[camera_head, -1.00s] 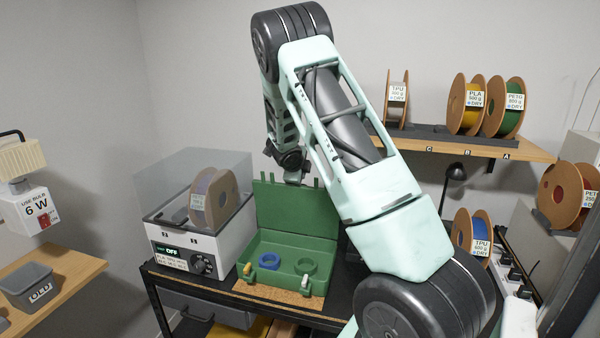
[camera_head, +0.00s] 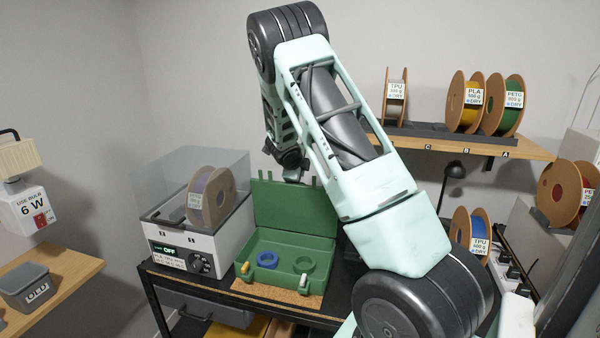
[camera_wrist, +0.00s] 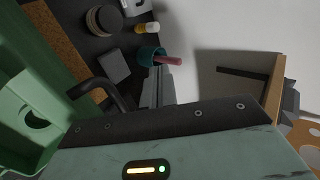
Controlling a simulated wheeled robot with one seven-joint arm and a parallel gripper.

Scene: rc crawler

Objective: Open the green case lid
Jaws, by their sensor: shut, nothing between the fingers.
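The green case (camera_head: 245,262) sits on a cork mat on the dark bench. Its green lid (camera_head: 300,208) stands raised, roughly upright at the back, with the inside showing. Inside lie a blue ring (camera_head: 267,260) and a green ring (camera_head: 305,264). Two latches, one yellow and one pale, are at the front edge. My wrist is above and behind the lid in the head view, where the fingertips are hidden. In the wrist view my gripper (camera_wrist: 162,72) is shut and empty, apart from the green case (camera_wrist: 20,105) at the left.
A white dryer box (camera_head: 185,245) with a clear cover and a spool stands left of the case. A teal cup (camera_wrist: 148,57) with a red-handled item is near my fingertips. A shelf (camera_head: 530,150) with spools is at the right.

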